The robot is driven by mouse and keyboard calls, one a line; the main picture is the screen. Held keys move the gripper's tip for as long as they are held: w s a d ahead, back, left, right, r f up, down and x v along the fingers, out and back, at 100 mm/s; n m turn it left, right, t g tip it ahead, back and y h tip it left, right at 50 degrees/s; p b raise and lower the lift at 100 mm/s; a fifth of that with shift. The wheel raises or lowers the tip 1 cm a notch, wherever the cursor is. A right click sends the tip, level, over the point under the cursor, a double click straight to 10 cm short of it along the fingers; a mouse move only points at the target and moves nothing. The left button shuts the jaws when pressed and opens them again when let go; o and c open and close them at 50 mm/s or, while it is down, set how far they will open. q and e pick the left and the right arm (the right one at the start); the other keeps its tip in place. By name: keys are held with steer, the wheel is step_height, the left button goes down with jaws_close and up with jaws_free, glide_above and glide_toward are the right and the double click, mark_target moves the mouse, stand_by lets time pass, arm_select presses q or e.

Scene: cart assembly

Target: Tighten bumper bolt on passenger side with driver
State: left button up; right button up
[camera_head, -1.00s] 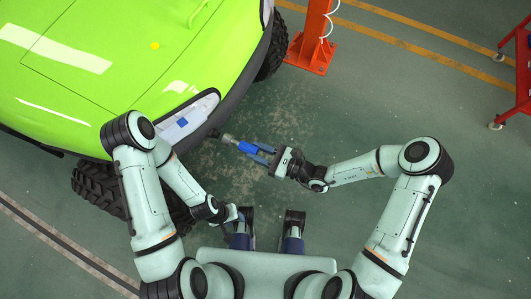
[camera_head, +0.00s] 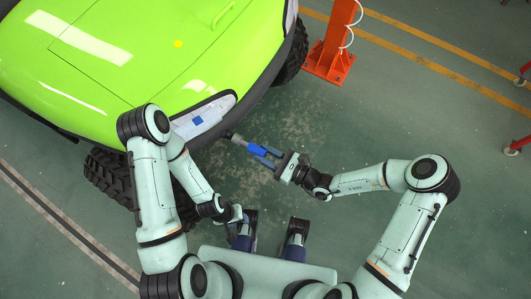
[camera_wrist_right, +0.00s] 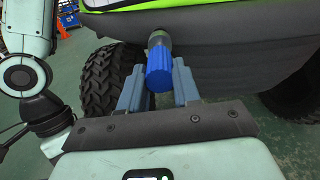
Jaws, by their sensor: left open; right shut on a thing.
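The driver (camera_head: 253,148) has a blue body and a grey front end. My right gripper (camera_head: 268,158) is shut on it, and its front end points at the dark bumper (camera_head: 262,92) of the green cart, below the front light. In the right wrist view the blue driver (camera_wrist_right: 160,72) sits between the two fingers, and its grey end meets or nearly meets the dark bumper (camera_wrist_right: 235,60). I cannot tell whether it touches. The bolt is not visible. My left gripper (camera_head: 240,225) is open, low and away from the cart, partly hidden by its arm.
The green cart (camera_head: 130,70) fills the upper left, with a black front wheel (camera_head: 110,175) beside my left arm. An orange post (camera_head: 332,55) stands on the floor behind. A red wheeled rack (camera_head: 520,143) is at the right edge. The green floor right of the driver is clear.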

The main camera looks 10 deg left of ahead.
steer(key=shift+w+a, duration=0.1)
steer(key=shift+a, duration=0.1)
stand_by(0.4)
steer(key=shift+x, duration=1.05)
steer(key=shift+m, duration=0.8)
steer(key=shift+p+v, duration=0.9)
steer(key=shift+v, duration=1.65)
